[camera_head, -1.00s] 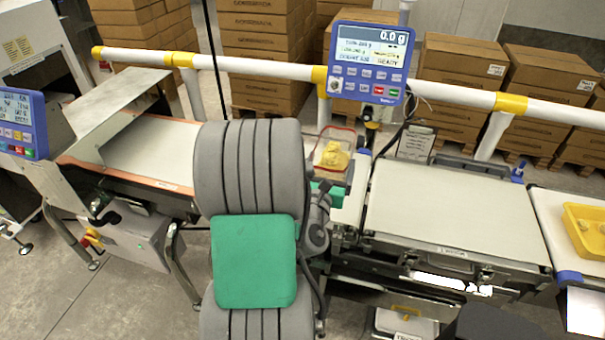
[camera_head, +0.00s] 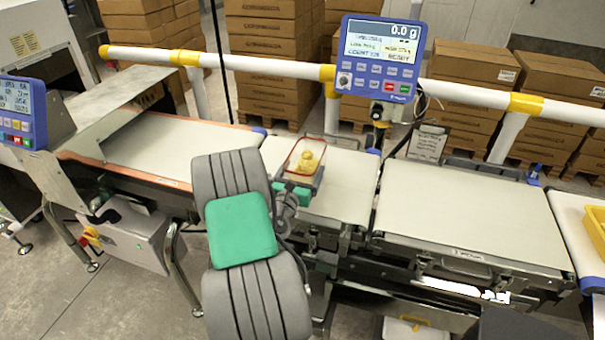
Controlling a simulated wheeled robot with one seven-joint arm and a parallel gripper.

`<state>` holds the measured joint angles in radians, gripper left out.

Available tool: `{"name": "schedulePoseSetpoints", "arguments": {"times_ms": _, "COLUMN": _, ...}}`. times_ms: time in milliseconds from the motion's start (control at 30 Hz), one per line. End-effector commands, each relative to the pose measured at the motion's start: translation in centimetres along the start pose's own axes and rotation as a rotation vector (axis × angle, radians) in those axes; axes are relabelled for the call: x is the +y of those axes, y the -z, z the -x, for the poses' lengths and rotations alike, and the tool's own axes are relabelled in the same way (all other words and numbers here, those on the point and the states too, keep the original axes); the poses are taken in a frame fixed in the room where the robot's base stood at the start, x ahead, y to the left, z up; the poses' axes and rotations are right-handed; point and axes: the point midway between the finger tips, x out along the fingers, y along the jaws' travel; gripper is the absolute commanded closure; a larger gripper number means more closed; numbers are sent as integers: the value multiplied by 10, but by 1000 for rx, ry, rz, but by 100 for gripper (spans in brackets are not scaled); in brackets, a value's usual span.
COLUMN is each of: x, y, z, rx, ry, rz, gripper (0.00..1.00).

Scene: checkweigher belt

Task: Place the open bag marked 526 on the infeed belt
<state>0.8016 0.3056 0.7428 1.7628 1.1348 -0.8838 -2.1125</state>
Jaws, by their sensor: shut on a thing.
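A clear bag with a red rim and yellow contents (camera_head: 304,164) is upright, its open top facing up. No number on it is legible. My gripper (camera_head: 293,188), with green parts, is shut on its near side, and my arm hides the fingertips. The bag shows over the left part of the short pale belt (camera_head: 347,190) in the middle, which appears to be the infeed belt. I cannot tell whether the bag's bottom touches the belt.
Left is an orange-edged belt (camera_head: 165,152) leaving a metal hood. Right is a wider pale belt (camera_head: 465,212), empty, then a yellow tray (camera_head: 595,228). A blue display (camera_head: 380,58) reading 0.0 g stands on a white rail behind. The short belt's right part is clear.

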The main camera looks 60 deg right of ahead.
Motion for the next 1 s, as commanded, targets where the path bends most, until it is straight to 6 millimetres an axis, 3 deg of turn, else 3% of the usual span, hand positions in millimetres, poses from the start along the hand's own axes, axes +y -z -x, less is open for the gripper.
{"name": "schedulePoseSetpoints", "arguments": {"times_ms": 367, "x": 0, "y": 6, "z": 0, "rx": -4, "ry": 0, "rz": -1, "gripper": 61}}
{"name": "schedulePoseSetpoints", "arguments": {"times_ms": 400, "x": 0, "y": 6, "z": 0, "rx": -3, "ry": 0, "rz": -1, "gripper": 9}}
{"name": "schedulePoseSetpoints", "arguments": {"times_ms": 500, "x": 0, "y": 6, "z": 0, "rx": -3, "ry": 0, "rz": -1, "gripper": 0}}
{"name": "schedulePoseSetpoints", "arguments": {"times_ms": 800, "x": 0, "y": 1, "z": 0, "rx": -3, "ry": -1, "rz": -2, "gripper": 0}}
{"name": "schedulePoseSetpoints", "arguments": {"times_ms": 1000, "x": 2, "y": 6, "z": 39, "rx": -1, "ry": -6, "rz": 1, "gripper": 0}}
